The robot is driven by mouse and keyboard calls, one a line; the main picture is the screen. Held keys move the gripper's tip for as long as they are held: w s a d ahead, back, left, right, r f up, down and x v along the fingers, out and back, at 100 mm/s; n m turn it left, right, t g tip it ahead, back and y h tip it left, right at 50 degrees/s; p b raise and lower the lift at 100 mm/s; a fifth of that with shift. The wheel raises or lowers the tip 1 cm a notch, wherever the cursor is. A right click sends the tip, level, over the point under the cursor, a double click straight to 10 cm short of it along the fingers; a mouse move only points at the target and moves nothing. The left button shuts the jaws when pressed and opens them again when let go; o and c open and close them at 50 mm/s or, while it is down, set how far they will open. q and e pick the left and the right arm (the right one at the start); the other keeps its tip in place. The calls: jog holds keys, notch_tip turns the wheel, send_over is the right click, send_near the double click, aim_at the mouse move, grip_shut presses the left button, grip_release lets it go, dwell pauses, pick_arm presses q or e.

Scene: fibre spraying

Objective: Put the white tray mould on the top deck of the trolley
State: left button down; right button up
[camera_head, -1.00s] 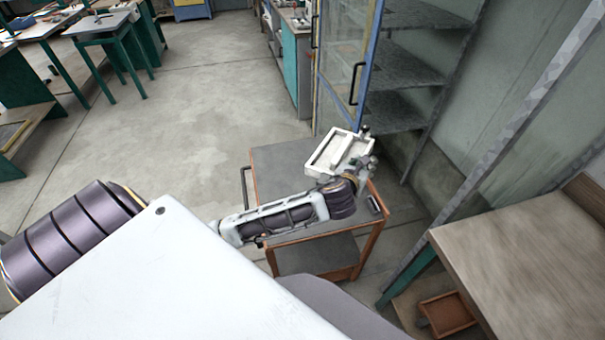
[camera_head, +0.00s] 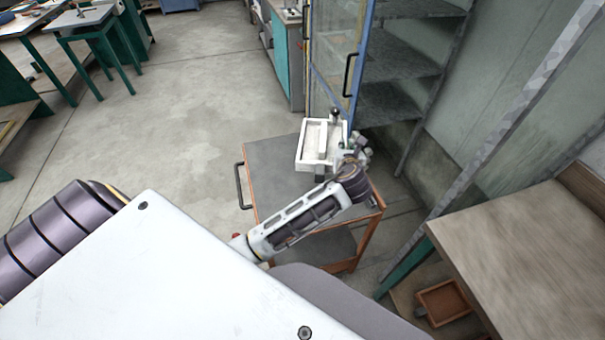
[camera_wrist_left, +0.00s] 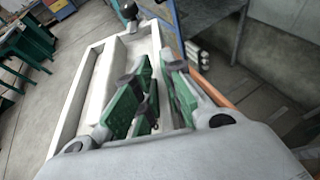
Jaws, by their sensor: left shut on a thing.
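The white tray mould (camera_head: 312,146) is a shallow, open white tray with a divider. In the head view it is over the far part of the trolley's grey top deck (camera_head: 272,165). I cannot tell whether it touches the deck. My left gripper (camera_head: 343,148) is shut on its right side. In the left wrist view the mould (camera_wrist_left: 88,88) fills the middle left, with a dark round knob at its far end. The left gripper's green-padded fingers (camera_wrist_left: 150,95) are at its right wall. My right gripper is not in view.
The trolley has a black handle (camera_head: 239,186) at its left and a lower shelf. A blue-framed glass cabinet door (camera_head: 335,60) and grey shelves (camera_head: 405,55) stand just behind it. A wooden table (camera_head: 530,250) is at the right. Open floor (camera_head: 150,130) lies to the left.

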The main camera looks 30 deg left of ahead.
aim_at(329, 160)
pick_arm(q)
jog(key=shift+s+a+f+n+g+y, duration=0.2)
jog(key=shift+a+f+n+g+y, duration=0.5)
jog(key=shift+a+n+y, duration=0.35)
jog(key=shift+s+a+f+n+g+y, duration=0.45)
jog(key=shift+s+a+f+n+y, duration=0.15)
jog(key=shift+s+a+f+n, duration=0.15)
jog(key=shift+s+a+f+n+g+y, duration=0.5)
jog(key=shift+a+f+y, duration=0.1)
jog(key=shift+a, duration=0.2)
jog(key=shift+f, duration=0.15)
jog(key=shift+f, duration=3)
jog(key=shift+f, duration=0.1)
jog(key=shift+f+b, duration=0.35)
jog(key=shift+f, duration=1.4)
jog(key=c, duration=2)
grip_release()
jog(key=shift+f, duration=0.2)
jog(key=o, duration=0.5)
jog(key=shift+s, duration=0.1)
